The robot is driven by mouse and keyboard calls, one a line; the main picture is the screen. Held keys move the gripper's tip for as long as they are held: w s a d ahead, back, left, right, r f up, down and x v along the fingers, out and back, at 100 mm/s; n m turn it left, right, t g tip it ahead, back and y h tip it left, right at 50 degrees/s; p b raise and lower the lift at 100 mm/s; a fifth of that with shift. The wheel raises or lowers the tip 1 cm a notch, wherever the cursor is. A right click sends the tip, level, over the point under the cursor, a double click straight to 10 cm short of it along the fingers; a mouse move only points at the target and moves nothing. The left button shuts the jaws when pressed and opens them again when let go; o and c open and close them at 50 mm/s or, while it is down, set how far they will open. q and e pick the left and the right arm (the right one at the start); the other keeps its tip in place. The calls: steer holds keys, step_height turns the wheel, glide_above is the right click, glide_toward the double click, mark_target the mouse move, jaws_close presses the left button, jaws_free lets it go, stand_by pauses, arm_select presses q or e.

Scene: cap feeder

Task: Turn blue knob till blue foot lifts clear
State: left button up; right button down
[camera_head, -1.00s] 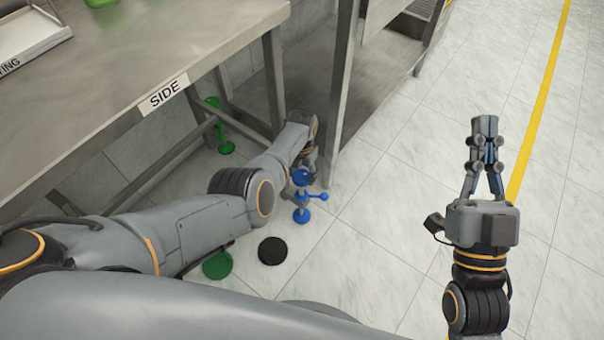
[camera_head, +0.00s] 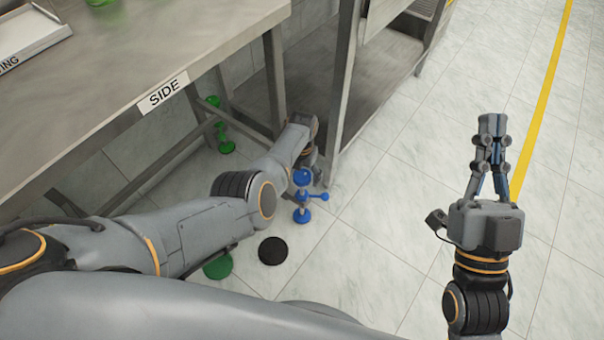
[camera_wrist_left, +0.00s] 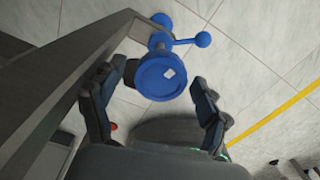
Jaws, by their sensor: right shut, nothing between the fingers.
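A blue upright piece stands by the table leg in the head view, with a round blue knob (camera_head: 302,177) on top, a ball-ended side arm (camera_head: 323,197) and a round blue foot (camera_head: 302,216) at the floor. I cannot tell whether the foot touches the floor. In the left wrist view the knob (camera_wrist_left: 158,78) is a large disc with a white mark, and the side arm's ball (camera_wrist_left: 202,39) points right. My left gripper (camera_wrist_left: 158,78) is open, with one finger on each side of the knob; a gap shows on the right. My right gripper (camera_head: 491,118) is shut and empty, raised over the floor.
A metal table (camera_head: 185,45) labelled SIDE stands above my left arm, with a metal leg (camera_head: 340,110) close by the blue piece. A green piece (camera_head: 226,147) stands under the table. Black (camera_head: 272,251) and green (camera_head: 218,266) discs lie nearby. Floor to the right is clear.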

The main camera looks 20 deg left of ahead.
mark_target(302, 175)
arm_select(q)
steer(key=shift+w+r, duration=0.1)
steer(key=shift+r, duration=0.1)
steer(key=shift+r, duration=3.6)
